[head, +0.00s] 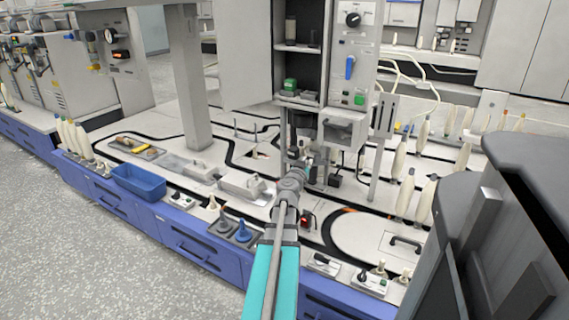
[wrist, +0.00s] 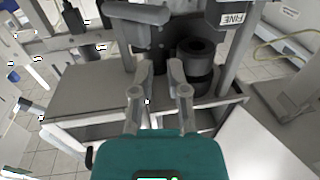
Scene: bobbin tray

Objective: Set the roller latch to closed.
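My gripper (wrist: 161,68) reaches into a grey machine frame in the wrist view. Its two fingers stand apart with a gap between the tips, and nothing shows clearly held. Just beyond the tips are dark fittings, with black stacked rollers (wrist: 198,62) to the right. A rounded grey bar (wrist: 136,13) lies above the left finger. I cannot tell for certain which part is the roller latch or how it is set. In the head view my gripper (head: 309,170) is small, at the foot of the tall grey cabinet (head: 345,75), and its tips are hard to make out.
A plate marked FINE (wrist: 230,14) is on the right post. A clear-fronted box (head: 343,129) hangs right of my gripper in the head view. A blue bin (head: 138,182) and several white bobbins stand on the bench. A grey pillar (head: 189,80) rises to the left.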

